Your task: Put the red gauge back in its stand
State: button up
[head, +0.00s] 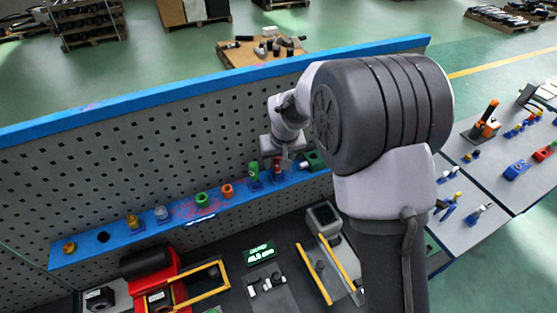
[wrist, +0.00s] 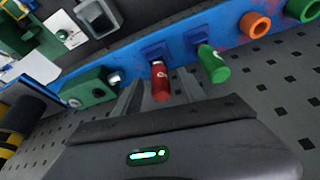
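The red gauge (wrist: 160,82) stands on the blue shelf, in line with a blue stand (wrist: 154,50). Its lower end meets the stand in the wrist view, but I cannot tell how deep it sits. It also shows small in the head view (head: 278,166), just below my gripper (head: 284,148). In the wrist view my gripper (wrist: 158,96) is open, with one finger on each side of the red gauge and a gap visible to each. The fingertips are partly hidden behind the gripper body.
A green gauge (wrist: 214,64) stands in its own blue stand close beside the red one. A green box (wrist: 88,87) is on the other side. Orange (head: 227,191) and green (head: 202,200) rings sit farther along the shelf. A perforated panel (head: 150,150) rises behind.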

jog(key=shift+r, duration=0.1)
dwell(0.3)
jog(key=p+v, duration=0.2)
jog(key=v, duration=0.2)
jog(key=shift+s+r, duration=0.2)
jog(key=shift+r, duration=0.15)
